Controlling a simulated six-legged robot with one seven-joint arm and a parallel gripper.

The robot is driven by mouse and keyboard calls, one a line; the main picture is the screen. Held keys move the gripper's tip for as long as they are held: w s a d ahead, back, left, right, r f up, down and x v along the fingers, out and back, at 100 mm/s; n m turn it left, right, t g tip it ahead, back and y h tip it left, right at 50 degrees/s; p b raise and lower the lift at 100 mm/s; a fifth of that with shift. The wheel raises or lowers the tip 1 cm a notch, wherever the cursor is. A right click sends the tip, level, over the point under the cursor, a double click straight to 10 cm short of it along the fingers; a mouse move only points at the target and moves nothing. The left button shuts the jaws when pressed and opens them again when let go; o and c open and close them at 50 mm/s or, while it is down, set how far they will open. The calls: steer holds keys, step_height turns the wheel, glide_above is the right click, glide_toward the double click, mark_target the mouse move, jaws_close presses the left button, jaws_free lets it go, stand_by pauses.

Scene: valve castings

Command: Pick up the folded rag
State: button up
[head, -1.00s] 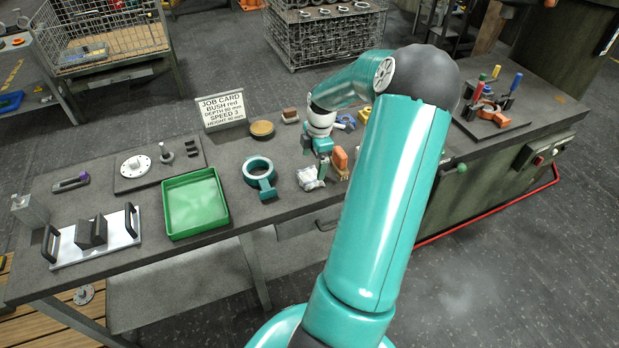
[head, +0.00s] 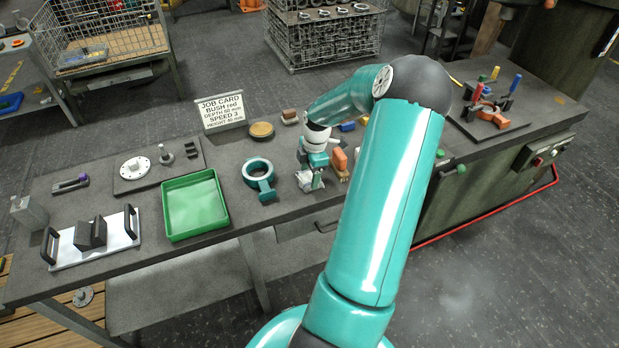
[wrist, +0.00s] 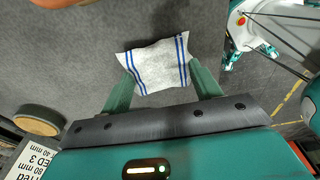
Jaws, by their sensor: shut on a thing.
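The folded rag (wrist: 158,62) is white with blue stripes and shows between my two green fingers in the wrist view. In the head view a pale bit of the rag (head: 303,181) shows beside the fingers on the bench. My gripper (head: 316,185) points down at the bench, right of the teal ring-shaped casting. In the wrist view my gripper (wrist: 162,70) is shut on the rag, with one finger at each side of it. The rag appears at bench height; I cannot tell whether it still touches the surface.
An orange-handled brush (head: 340,162) stands close right of my gripper. The teal ring casting (head: 259,175) and green tray (head: 195,231) lie to the left. Behind are a round brown-topped disc (head: 261,130), a job card (head: 221,111) and a blue item (head: 347,127).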

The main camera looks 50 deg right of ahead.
steer(key=shift+r, duration=0.1)
steer(key=shift+r, duration=0.65)
steer(key=s+a+r, duration=0.2)
steer(key=s+r, duration=0.1)
steer(key=s+a+r, duration=0.3)
steer(key=s+r, duration=0.1)
steer(key=s+a+r, duration=0.3)
steer(key=s+r, duration=0.1)
steer(key=shift+a+r, duration=0.25)
steer(key=shift+o, duration=0.9)
steer(key=shift+c, duration=0.4)
steer(key=shift+s, duration=0.1)
